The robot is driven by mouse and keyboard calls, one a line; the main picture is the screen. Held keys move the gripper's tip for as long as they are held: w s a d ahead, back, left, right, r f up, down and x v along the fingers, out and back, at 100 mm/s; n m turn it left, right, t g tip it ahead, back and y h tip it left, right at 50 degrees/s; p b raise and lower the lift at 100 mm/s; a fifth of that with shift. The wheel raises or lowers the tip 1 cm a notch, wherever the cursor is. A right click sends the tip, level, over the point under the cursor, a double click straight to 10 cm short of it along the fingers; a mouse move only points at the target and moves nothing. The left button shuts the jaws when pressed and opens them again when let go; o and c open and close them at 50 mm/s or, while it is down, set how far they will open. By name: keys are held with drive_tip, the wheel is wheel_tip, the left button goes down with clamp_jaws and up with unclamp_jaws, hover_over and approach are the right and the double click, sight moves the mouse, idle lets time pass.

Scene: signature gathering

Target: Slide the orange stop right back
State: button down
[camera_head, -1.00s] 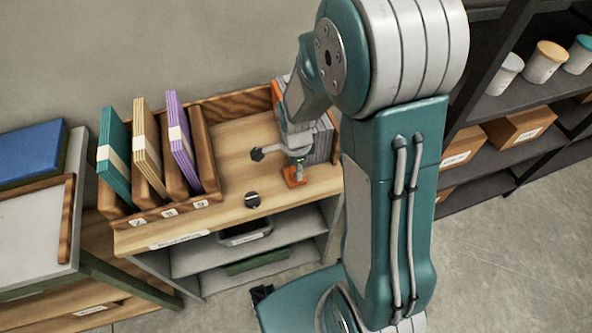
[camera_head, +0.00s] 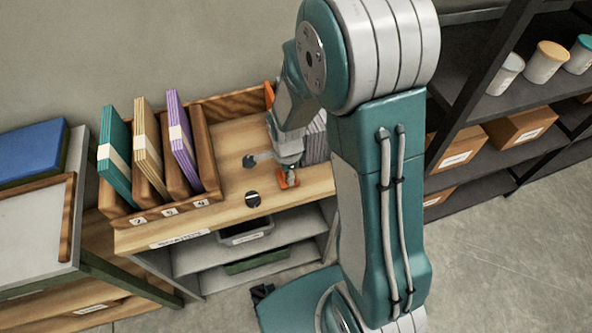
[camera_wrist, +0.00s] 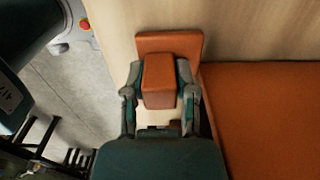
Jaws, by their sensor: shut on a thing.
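The orange stop (camera_wrist: 168,43) has a flat base on the wooden bench top and a raised block. In the wrist view my gripper (camera_wrist: 159,84) has its two fingers against opposite sides of that block. In the head view the stop (camera_head: 288,179) shows as a small orange piece near the bench's front edge, with my gripper (camera_head: 288,163) right above it. A large orange surface (camera_wrist: 262,110) lies to the right of the stop in the wrist view. My arm hides part of the grey-white stack (camera_head: 317,143) behind it.
A wooden rack (camera_head: 205,152) with teal, tan and purple bundles stands at the left of the bench. Bare bench top (camera_head: 233,170) lies between rack and gripper, with two dark round pieces there. A dark shelf unit (camera_head: 482,112) stands at the right.

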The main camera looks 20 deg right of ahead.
drive_tip(key=shift+w+a, duration=0.1)
drive_tip(key=shift+a, duration=1.15)
drive_tip(key=c, duration=0.7)
unclamp_jaws()
drive_tip(key=shift+r, duration=0.1)
wheel_tip(320, 180, up, 12)
drive_tip(key=shift+f, duration=0.1)
